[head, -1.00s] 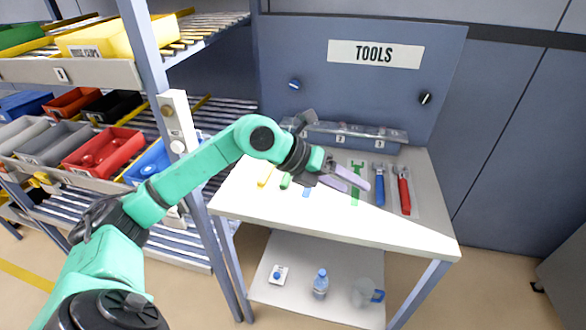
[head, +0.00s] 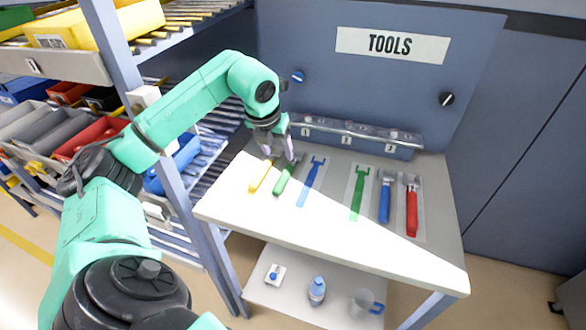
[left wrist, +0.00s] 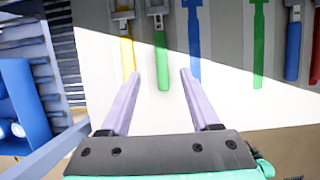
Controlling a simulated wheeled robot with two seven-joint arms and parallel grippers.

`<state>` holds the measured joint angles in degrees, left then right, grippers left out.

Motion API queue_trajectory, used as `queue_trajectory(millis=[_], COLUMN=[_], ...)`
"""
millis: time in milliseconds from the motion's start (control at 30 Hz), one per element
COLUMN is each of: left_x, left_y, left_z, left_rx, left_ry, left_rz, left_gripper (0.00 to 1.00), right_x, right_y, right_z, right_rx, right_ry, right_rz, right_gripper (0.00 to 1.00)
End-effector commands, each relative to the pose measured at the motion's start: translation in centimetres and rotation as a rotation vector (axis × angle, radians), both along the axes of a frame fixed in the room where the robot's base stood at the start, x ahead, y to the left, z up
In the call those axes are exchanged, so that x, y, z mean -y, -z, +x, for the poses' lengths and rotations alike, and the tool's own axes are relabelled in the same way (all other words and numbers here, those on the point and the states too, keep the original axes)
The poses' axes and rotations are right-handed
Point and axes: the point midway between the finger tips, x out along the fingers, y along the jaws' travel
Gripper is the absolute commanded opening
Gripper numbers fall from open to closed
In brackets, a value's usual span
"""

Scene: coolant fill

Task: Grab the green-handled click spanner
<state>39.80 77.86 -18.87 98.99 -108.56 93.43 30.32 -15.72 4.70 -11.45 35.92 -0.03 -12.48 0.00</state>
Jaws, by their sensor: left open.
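The green-handled click spanner (head: 284,180) lies on the white table, between a yellow-handled spanner (head: 261,176) and a flat blue tool outline (head: 310,184). My left gripper (head: 280,155) is open and empty, pointing down over the head end of the green-handled spanner. In the left wrist view the green handle (left wrist: 162,62) shows between the two spread fingertips (left wrist: 160,75), with the yellow handle (left wrist: 127,56) just left of the left finger. I cannot tell how high the fingers are above the table. My right gripper is not in view.
Right of the blue outline are a flat green outline (head: 358,194), a blue-handled spanner (head: 384,200) and a red-handled one (head: 411,210). A clear numbered rack (head: 350,136) stands behind. Shelving with bins and an upright post (head: 178,190) is close on the left.

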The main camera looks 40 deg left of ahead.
Motion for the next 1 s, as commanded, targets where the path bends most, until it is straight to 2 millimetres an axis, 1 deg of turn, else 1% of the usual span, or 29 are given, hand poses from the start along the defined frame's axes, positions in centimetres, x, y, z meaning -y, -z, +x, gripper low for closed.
queue_trajectory(millis=[33, 100, 200, 233, 333, 467, 533, 600, 700, 1000], left_x=[-0.1, -0.3, -0.5, -0.6, -0.7, -0.7, -0.9, -1.1, -1.1, -1.1], left_y=[1.2, 2.8, 4.7, 5.1, 6.1, 8.1, 9.5, 10.3, 10.7, 10.8], left_z=[0.4, 1.1, 1.9, 2.1, 2.5, 3.5, 4.0, 4.3, 4.4, 4.3], left_rx=[-0.007, -0.006, -0.003, -0.002, -0.001, -0.003, -0.002, 0.0, 0.001, 0.001], left_ry=[0.001, 0.001, 0.0, 0.001, 0.002, 0.001, 0.001, 0.001, 0.003, 0.003], left_rz=[-0.001, -0.004, -0.004, -0.004, -0.004, -0.006, -0.006, -0.003, -0.002, -0.001], left_gripper=[0.63, 0.63, 0.63, 0.63, 0.63, 0.63, 0.63, 0.63, 0.63, 0.63], right_x=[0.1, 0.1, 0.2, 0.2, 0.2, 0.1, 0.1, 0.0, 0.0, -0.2], right_y=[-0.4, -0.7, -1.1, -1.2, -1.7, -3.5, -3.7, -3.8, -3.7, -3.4], right_z=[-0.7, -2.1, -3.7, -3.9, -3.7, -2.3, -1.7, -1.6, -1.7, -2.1], right_rx=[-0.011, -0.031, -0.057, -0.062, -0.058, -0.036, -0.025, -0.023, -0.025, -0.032], right_ry=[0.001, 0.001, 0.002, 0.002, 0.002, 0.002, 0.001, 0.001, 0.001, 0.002], right_rz=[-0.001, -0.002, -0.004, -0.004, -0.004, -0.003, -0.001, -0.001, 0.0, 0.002], right_gripper=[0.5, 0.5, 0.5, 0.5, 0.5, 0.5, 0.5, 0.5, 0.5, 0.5])
